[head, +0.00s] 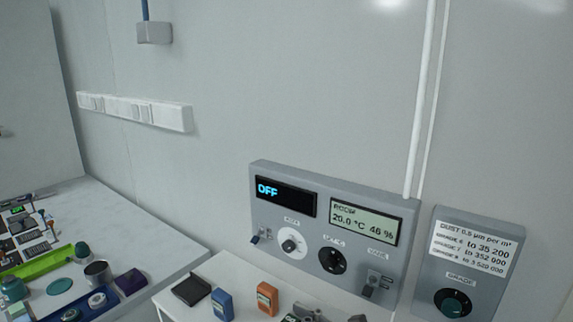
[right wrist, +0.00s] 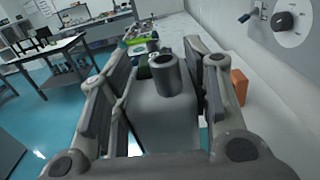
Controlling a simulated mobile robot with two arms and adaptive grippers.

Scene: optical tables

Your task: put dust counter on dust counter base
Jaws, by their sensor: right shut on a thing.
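My right gripper (right wrist: 170,72) is shut on a grey box-shaped device with a short round cylinder on top, which looks like the dust counter (right wrist: 165,115). The device sits between the two fingers in the right wrist view, and its lower part is hidden. In the head view, grey and dark parts (head: 304,314) at the bottom edge are cut off, and I cannot tell gripper from device there. A flat black piece (head: 191,289) lies on the white bench at the left; it may be the dust counter base, but I cannot be sure. My left gripper is not in view.
A blue device (head: 222,305) and an orange device (head: 267,298) stand on the white bench; the orange one is right of my fingers in the wrist view (right wrist: 239,86). A control panel (head: 318,232) and a dust grade panel (head: 480,225) stand behind. A cluttered table (head: 150,236) is left.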

